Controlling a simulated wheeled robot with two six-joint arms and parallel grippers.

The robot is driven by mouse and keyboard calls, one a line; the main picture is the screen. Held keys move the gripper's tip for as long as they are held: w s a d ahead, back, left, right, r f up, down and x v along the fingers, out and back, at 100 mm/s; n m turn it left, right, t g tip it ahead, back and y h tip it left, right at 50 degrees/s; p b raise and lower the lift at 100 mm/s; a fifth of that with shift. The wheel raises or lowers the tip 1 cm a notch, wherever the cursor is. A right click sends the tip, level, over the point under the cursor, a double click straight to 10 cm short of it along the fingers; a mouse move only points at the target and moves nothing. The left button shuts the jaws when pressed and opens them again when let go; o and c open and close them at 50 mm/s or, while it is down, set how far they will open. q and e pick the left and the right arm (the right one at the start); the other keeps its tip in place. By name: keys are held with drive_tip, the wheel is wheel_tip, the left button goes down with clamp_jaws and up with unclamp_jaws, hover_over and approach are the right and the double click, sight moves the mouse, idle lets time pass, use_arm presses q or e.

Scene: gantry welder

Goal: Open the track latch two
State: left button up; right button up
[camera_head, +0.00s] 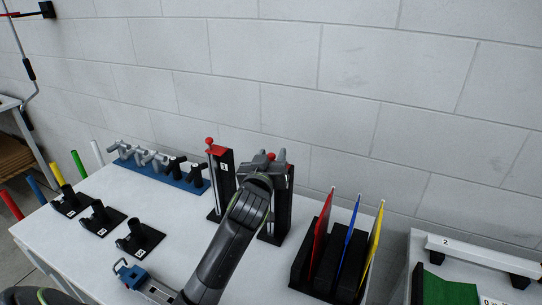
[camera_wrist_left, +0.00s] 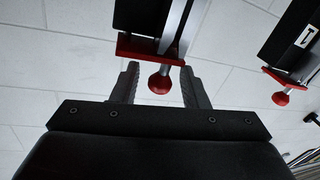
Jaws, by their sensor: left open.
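Two black upright track latches with red tops stand at the back of the table. The one labelled 1 (camera_head: 222,182) is free. The other, track latch two (camera_head: 277,220), is partly hidden behind my left arm; its number is not visible. My left gripper (camera_head: 271,157) is at its top, open. In the left wrist view, the round red knob (camera_wrist_left: 158,82) of this latch shows between the two spread fingers of my left gripper (camera_wrist_left: 158,88), with gaps on both sides. The other latch's red knob (camera_wrist_left: 281,98) is off to the right. My right gripper is not in view.
A black rack (camera_head: 312,282) with red, blue and yellow panels stands right of my left arm. A blue base (camera_head: 160,172) with several grey and black handles lies behind left. Black numbered stands (camera_head: 139,239) are at the left. A blue clamp (camera_head: 132,275) lies near the front.

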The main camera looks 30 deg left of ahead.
use_arm(q)
clamp_jaws()
